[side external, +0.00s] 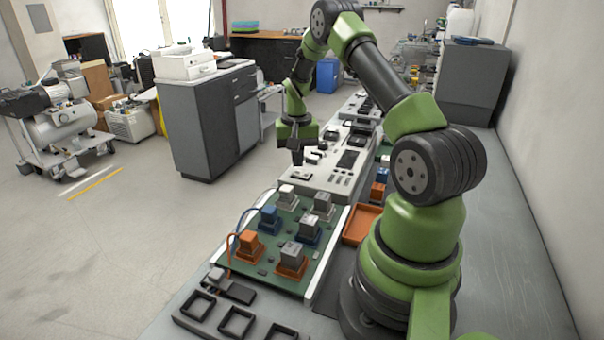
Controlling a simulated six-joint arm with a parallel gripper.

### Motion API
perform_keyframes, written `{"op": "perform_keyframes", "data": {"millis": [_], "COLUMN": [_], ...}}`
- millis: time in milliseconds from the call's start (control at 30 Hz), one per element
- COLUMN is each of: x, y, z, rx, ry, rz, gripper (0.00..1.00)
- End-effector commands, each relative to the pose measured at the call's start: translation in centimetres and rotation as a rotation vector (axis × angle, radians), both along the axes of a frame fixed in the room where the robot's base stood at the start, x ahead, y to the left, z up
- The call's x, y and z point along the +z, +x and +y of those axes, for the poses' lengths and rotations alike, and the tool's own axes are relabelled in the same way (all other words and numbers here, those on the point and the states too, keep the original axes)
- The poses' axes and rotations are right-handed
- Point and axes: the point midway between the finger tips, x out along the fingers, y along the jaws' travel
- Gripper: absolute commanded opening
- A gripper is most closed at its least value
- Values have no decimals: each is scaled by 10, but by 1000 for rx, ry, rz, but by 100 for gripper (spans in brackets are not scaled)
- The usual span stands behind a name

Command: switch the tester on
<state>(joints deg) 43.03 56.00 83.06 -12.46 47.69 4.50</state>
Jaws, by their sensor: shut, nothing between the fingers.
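The light grey panel (291,186), which I take to be the tester, lies on the bench beyond the green board. It carries dark square parts, a dark rectangle like a screen (347,159) and small raised parts. Which of them is the switch is too small to tell. My gripper (297,161) points down over the left part of this panel, its fingers together and empty. Whether the fingertips touch the panel or hover just above it I cannot tell.
A green board (267,267) with grey, blue and orange blocks in holders lies nearer on the bench. An orange tray (362,226) sits to its right. Open floor lies left of the bench.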

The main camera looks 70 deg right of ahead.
Motion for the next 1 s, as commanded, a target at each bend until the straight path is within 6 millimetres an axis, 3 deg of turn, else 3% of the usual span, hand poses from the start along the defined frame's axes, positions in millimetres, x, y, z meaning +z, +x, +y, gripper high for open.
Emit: {"op": "perform_keyframes", "data": {"millis": [1000], "x": [-15], "y": [0], "z": [0], "rx": [-1], "ry": [-1], "rz": [0], "gripper": [0]}}
